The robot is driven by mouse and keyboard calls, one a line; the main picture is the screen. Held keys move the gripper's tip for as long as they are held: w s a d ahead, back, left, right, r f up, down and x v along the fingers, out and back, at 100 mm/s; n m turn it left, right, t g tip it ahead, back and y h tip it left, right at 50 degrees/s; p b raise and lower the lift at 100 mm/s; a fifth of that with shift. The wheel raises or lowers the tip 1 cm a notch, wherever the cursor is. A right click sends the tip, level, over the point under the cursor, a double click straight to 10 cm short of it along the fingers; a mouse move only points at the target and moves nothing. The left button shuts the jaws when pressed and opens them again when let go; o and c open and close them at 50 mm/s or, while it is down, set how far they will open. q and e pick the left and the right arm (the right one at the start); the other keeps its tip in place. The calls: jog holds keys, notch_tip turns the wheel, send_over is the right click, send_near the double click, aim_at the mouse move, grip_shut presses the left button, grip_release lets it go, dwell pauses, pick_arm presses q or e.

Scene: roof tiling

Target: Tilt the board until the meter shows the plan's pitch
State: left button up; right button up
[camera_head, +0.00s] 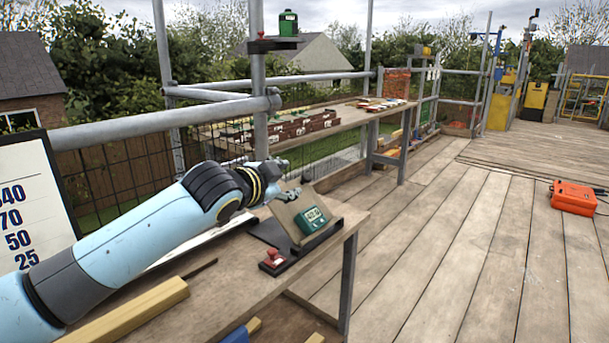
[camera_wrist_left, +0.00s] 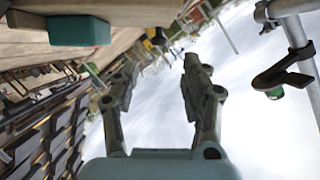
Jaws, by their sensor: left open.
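The tan board (camera_head: 292,213) stands tilted on a dark base (camera_head: 270,234) at the far end of the near bench. A green meter (camera_head: 312,219) sits on its face; its small display has digits too small to read surely. My left gripper (camera_head: 287,194) is at the board's raised upper edge; I cannot tell whether it touches. In the left wrist view its two fingers (camera_wrist_left: 157,88) are apart with nothing between them. A teal block, apparently the meter (camera_wrist_left: 79,31), shows there at upper left. My right gripper is not in view.
A red knob (camera_head: 272,258) stands on the base's near corner. Timber (camera_head: 140,312) lies along the near bench (camera_head: 215,290). A white number sign (camera_head: 30,210) stands at left. A second bench (camera_head: 345,118) holds tiles. An orange case (camera_head: 573,197) lies on the open deck.

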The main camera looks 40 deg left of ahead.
aim_at(305, 179)
pick_arm(q)
jog(key=shift+b+x, duration=0.3)
jog(key=shift+x, duration=0.85)
jog(key=x, duration=0.4)
jog(key=shift+d+b, duration=0.15)
jog(key=shift+b, duration=0.15)
jog(key=x, duration=0.3)
jog(key=shift+w+f+b, duration=0.1)
jog(key=shift+w+b, duration=0.15)
jog(key=shift+b, duration=0.1)
jog(key=c, duration=0.8)
jog(key=shift+f, duration=0.1)
grip_shut()
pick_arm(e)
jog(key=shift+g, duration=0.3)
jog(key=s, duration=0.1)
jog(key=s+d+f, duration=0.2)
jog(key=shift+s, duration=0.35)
